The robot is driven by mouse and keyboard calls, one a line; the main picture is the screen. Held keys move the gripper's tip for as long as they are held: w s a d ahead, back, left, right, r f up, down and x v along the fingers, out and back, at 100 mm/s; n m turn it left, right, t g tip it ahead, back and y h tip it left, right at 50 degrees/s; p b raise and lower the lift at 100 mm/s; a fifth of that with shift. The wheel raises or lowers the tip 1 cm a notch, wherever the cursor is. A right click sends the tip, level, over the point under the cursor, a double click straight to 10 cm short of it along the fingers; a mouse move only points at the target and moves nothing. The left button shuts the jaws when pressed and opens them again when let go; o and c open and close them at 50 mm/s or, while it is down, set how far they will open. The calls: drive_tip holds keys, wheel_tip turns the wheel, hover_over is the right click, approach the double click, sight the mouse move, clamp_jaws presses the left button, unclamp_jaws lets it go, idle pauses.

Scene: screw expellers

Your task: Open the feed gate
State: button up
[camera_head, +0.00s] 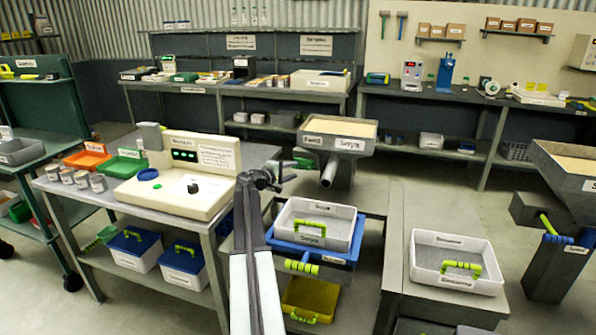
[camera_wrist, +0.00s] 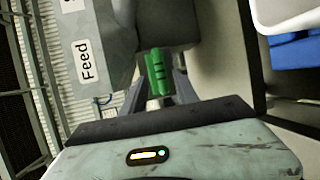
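The grey feed hopper (camera_head: 338,136) with a "Feed" label and a grainy tan fill stands right of centre; a pale spout sticks out below it. A green gate handle (camera_head: 308,163) shows at its lower left. In the wrist view the green handle (camera_wrist: 157,75) is straight ahead, beside the grey hopper side (camera_wrist: 95,70). My gripper (camera_head: 286,178) is just left of the hopper, close to the handle. In the wrist view my gripper's fingers (camera_wrist: 159,92) are apart, one on each side of the handle's near end. Whether they touch it I cannot tell.
A cream control panel (camera_head: 184,190) stands on the left bench. White trays with green handles (camera_head: 316,222) (camera_head: 456,262) sit low in front and at right. A second hopper (camera_head: 570,175) stands at the right edge. Open floor lies between the benches.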

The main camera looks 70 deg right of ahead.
sight(300, 168)
drive_tip(key=x, duration=0.5)
drive_tip(key=shift+s+d+b, duration=0.1)
drive_tip(key=shift+d+b, duration=0.3)
clamp_jaws()
drive_tip(key=shift+a, duration=0.1)
